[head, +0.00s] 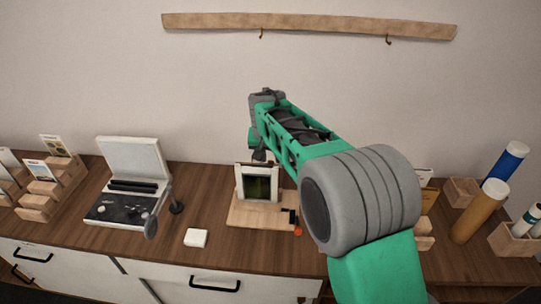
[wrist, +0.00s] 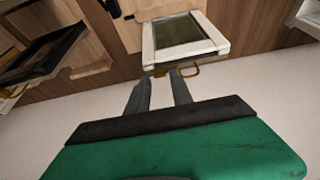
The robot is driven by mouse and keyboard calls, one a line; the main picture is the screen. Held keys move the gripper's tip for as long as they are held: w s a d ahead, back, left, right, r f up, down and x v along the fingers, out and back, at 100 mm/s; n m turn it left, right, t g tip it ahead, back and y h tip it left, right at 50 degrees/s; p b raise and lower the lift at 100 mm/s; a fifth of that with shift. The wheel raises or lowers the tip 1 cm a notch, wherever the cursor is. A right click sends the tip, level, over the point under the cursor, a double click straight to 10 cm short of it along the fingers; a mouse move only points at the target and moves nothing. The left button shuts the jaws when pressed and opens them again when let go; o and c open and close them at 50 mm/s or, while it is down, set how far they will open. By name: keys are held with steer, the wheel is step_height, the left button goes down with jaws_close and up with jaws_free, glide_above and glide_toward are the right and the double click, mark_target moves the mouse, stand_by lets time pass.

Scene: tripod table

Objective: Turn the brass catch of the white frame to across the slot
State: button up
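The white frame (head: 240,185) with a dark green panel stands upright on a wooden base in the head view. In the wrist view the frame (wrist: 200,47) is ahead of my fingertips. The brass catch (wrist: 190,71) shows as a thin bent piece at the frame's near edge, beside and partly behind the fingertips. My gripper (wrist: 158,78) has its two fingers apart, with a gap between them, close to the catch. I cannot tell whether a finger touches it. In the head view my gripper (head: 259,155) is just above the frame's top, partly hidden by my arm.
A white device with a raised lid (head: 133,160) and a crank stands to the left. A small white block (head: 196,238) lies in front. Wooden card holders (head: 48,190) are at far left; tubes (head: 478,212) stand at right. A hook rail (head: 310,25) is on the wall.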

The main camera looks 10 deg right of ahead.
steer(key=shift+w+f, duration=0.2)
steer(key=shift+f, duration=0.4)
steer(key=shift+c, duration=0.6)
jaws_close()
